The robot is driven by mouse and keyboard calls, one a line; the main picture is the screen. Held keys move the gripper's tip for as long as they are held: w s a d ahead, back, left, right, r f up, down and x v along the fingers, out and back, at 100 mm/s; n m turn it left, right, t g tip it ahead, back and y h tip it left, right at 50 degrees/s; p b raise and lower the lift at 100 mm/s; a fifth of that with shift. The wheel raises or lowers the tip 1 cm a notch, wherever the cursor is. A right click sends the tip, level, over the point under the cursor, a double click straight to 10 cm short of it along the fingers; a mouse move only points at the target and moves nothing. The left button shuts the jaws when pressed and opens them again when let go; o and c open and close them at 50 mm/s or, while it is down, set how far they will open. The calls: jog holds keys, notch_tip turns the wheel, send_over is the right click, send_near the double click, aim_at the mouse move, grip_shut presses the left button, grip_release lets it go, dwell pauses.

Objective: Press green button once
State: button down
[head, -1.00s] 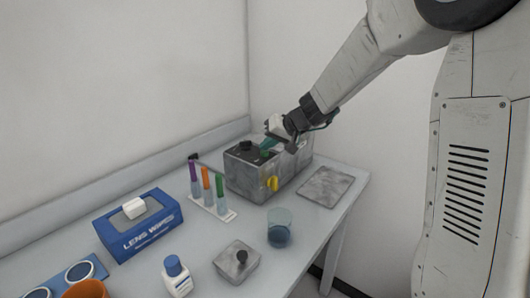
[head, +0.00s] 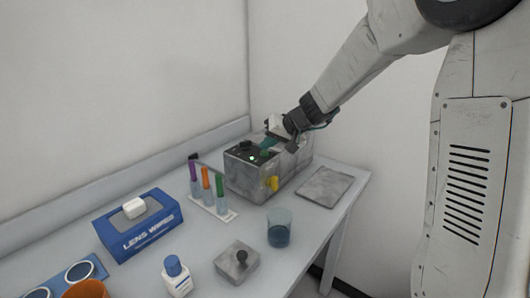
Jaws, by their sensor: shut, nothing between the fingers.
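The interferometer (head: 247,180) is a grey metal box at the back right of the table. The green button (head: 264,153) is on its top face, close to my fingertips. A black knob (head: 246,145) and a small bright light (head: 252,158) are also on the top, and a yellow part (head: 272,184) is on the front side. My gripper (head: 268,146) is shut and empty, with its teal fingers pointing down-left at the green button. I cannot tell whether the fingertips touch the button.
A rack (head: 214,208) with purple, orange and green tubes stands left of the box. A beaker (head: 279,228), a metal block with a knob (head: 237,264), a flat grey plate (head: 324,187), a lens wipes box (head: 138,228) and a white bottle (head: 176,278) are on the table.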

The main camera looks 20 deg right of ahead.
aim_at(267, 156)
jog(key=shift+r, duration=0.5)
jog(key=shift+r, duration=2.5)
jog(key=s+d+g+h, duration=0.1)
jog(key=s+g+h, duration=0.1)
jog(key=s, duration=1.8)
jog(key=s+d+n+g+h, duration=0.1)
jog(key=s+g+h, duration=0.2)
jog(key=s, duration=1.8)
jog(key=shift+d+f+g+h, duration=0.3)
jog(key=shift+f+h, duration=0.15)
jog(key=shift+h, duration=0.05)
